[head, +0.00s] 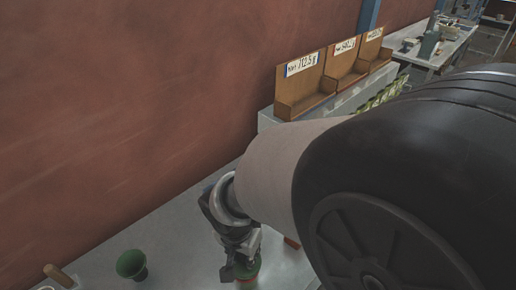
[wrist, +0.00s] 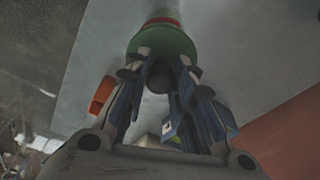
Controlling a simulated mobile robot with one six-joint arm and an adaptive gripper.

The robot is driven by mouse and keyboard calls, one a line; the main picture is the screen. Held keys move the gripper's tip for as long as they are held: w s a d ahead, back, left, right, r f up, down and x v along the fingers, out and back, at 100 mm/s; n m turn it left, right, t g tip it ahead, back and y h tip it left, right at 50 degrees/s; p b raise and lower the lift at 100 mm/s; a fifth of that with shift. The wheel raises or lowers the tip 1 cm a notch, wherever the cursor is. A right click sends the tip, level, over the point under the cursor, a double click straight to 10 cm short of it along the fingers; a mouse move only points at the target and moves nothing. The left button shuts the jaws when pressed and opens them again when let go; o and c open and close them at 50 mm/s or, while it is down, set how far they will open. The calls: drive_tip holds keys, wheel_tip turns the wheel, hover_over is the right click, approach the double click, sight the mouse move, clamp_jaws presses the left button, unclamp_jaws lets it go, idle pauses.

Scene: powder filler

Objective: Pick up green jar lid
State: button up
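A green jar (head: 247,270) with a red band low on it stands on the grey table in the head view. My gripper (head: 239,258) is right above it and hides much of its top. In the wrist view the green top (wrist: 163,42) fills the space beyond the fingertips, with the red band behind it. My two fingers (wrist: 162,60) reach the near edge of the green part, one on each side of a dark round part in the middle. The fingers are apart; I cannot tell whether they touch that part.
A dark green funnel-like cup (head: 131,263) stands on the table to the left. A wooden handle (head: 58,274) is at the lower left. Wooden bins with labels (head: 304,90) line the back by the red wall. An orange item (wrist: 102,95) shows beside my left finger.

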drive_tip(key=c, duration=0.3)
drive_tip(key=shift+c, duration=0.2)
drive_tip(key=shift+r, duration=0.1)
